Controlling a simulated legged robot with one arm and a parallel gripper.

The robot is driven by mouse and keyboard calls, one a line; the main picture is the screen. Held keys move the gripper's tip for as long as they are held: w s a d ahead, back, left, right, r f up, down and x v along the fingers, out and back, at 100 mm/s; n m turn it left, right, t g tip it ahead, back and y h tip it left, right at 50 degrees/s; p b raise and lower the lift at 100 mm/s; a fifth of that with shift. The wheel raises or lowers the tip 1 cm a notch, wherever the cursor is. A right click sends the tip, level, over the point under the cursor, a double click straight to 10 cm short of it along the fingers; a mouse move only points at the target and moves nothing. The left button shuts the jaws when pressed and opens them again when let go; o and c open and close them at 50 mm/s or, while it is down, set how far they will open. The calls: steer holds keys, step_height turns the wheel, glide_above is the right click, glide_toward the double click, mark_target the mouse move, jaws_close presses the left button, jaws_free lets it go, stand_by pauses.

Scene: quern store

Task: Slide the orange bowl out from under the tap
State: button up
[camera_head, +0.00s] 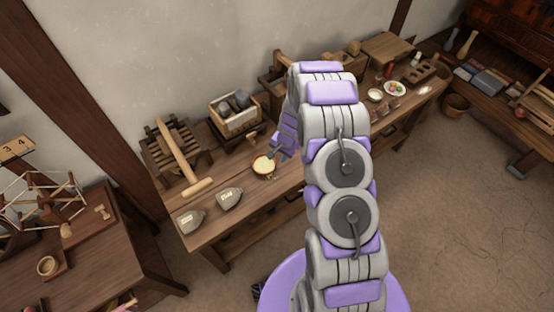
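A small round bowl (264,166), pale yellow to orange, sits on the long wooden bench near its front edge. It is the only thing I see that could be the orange bowl. My gripper (275,153) reaches down from the purple and grey wrist, just right of and behind the bowl. Its fingers are small and dark, close to the bowl's rim. I cannot tell whether they touch it or how far apart they are. No tap can be made out; my arm hides part of the bench.
A wooden frame with a long handle (177,152) and a crate of stones (233,121) stand behind. Small dishes (395,88) stand farther right. Bare bench separates bowl and sacks.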

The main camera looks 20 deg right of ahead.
steer(key=v, duration=0.6)
steer(key=shift+s, duration=0.1)
stand_by(0.4)
